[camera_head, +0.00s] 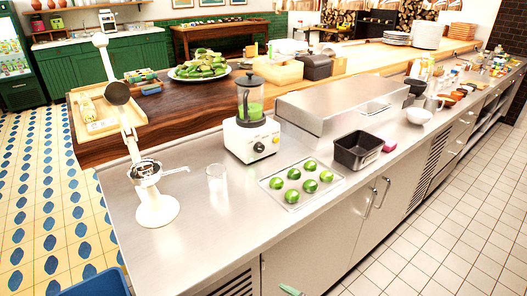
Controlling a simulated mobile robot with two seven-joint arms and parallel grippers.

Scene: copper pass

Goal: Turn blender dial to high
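The blender (244,138) stands on the steel counter, left of the middle of the head view. It has a white base and a clear jar (243,103) with green contents and a dark lid. A round dark-rimmed dial (259,147) is on the front of the base. Its setting is too small to read. A small yellowish spot shows to the right of the dial.
A tray (273,199) of several limes lies in front of the blender. A clear glass (217,182) and a white lever press (157,207) stand to its left. A steel box (318,104) and a black bin (357,149) are to its right. The counter's front left is bare.

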